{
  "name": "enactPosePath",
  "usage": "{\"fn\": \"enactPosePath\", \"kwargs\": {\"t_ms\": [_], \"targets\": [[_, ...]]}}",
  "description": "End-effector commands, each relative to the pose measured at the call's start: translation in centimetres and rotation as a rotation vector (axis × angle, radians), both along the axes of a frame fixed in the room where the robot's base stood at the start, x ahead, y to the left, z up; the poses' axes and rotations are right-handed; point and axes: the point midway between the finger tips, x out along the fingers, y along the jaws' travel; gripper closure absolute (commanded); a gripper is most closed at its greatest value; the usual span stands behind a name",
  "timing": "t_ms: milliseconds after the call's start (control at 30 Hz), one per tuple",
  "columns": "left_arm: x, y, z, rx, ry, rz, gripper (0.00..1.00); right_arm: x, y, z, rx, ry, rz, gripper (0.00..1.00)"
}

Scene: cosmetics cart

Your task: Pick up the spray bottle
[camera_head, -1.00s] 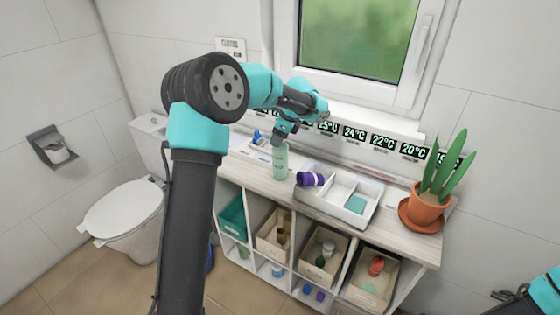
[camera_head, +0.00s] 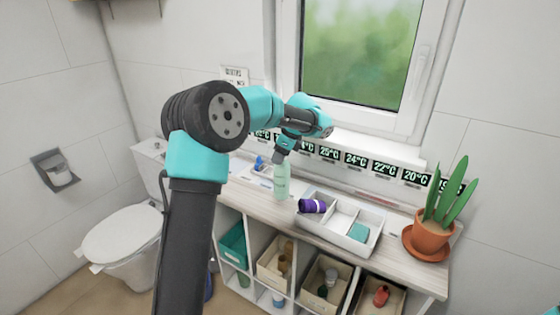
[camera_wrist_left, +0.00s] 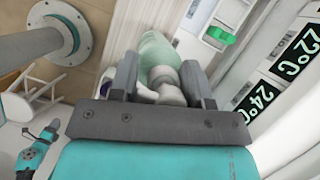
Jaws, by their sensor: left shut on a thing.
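The spray bottle (camera_head: 281,183) is pale green and upright at the counter, left of the white divided tray. My left gripper (camera_head: 281,155) comes down from above and is shut on the bottle's upper part. In the left wrist view, the fingers of the left gripper (camera_wrist_left: 160,80) stand on both sides of the white neck of the bottle (camera_wrist_left: 155,48). The fingers partly hide the bottle's top. I cannot tell whether its base touches the counter. My right gripper does not show clearly in either view.
The white divided tray (camera_head: 330,226) holds a purple rolled item (camera_head: 312,206) and a teal item (camera_head: 358,233). A potted plant (camera_head: 433,236) stands at the counter's right end. Temperature labels (camera_head: 356,159) line the back. Bins fill the shelves below. The toilet (camera_head: 128,240) is left.

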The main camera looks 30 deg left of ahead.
Motion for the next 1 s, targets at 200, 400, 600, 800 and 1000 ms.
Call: {"fn": "enactPosePath", "kwargs": {"t_ms": [200,400,600,800,1000], "targets": [[-1.5,-1.0,0.2,0.0,0.001,-0.002,1.0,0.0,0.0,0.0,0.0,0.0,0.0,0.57],[-3.7,-2.4,0.4,0.0,0.001,-0.003,1.0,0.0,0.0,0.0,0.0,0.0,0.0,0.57],[-7.6,-4.8,0.8,0.0,0.001,-0.004,1.0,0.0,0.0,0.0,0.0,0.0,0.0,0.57],[-11.2,-7.0,1.2,-0.001,0.0,-0.003,1.0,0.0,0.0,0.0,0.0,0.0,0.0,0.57],[-13.1,-8.2,1.3,-0.001,0.0,-0.002,1.0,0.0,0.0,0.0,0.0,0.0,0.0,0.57]]}}
